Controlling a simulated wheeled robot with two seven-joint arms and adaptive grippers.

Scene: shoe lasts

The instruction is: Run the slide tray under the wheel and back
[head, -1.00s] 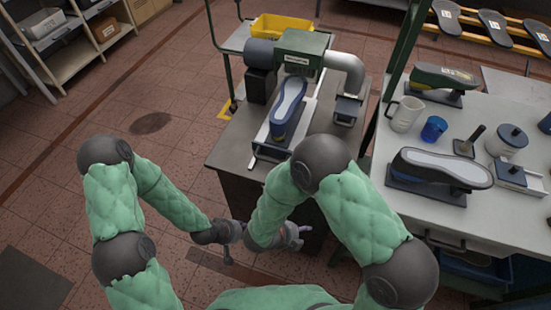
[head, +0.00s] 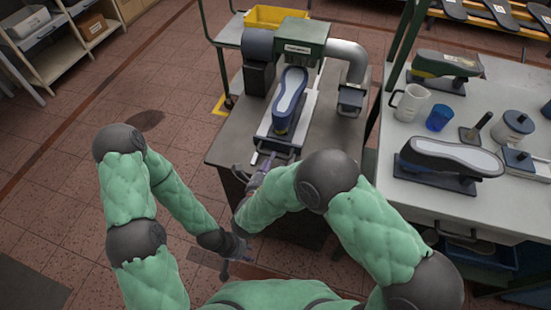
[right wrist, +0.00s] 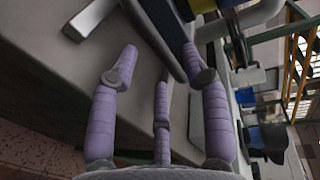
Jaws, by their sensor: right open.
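The slide tray (head: 264,129) lies on the grey bench in the head view, its handle (head: 279,150) toward me. A blue shoe last with a pale grey sole (head: 290,92) stands on it, its far end near the green-housed wheel machine (head: 301,37); the wheel itself is hidden. My right gripper (head: 262,168), with purple fingers, is just in front of the handle at the bench's near edge. In the right wrist view it is open and empty (right wrist: 160,62); contact with the handle cannot be told. My left gripper (head: 236,259) hangs low over the floor, fingers spread, empty.
A white worktable (head: 400,185) at the right holds more shoe lasts (head: 450,158), a white jug (head: 410,103) and a blue cup (head: 439,118). A grey duct (head: 348,58) curves down beside the machine.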

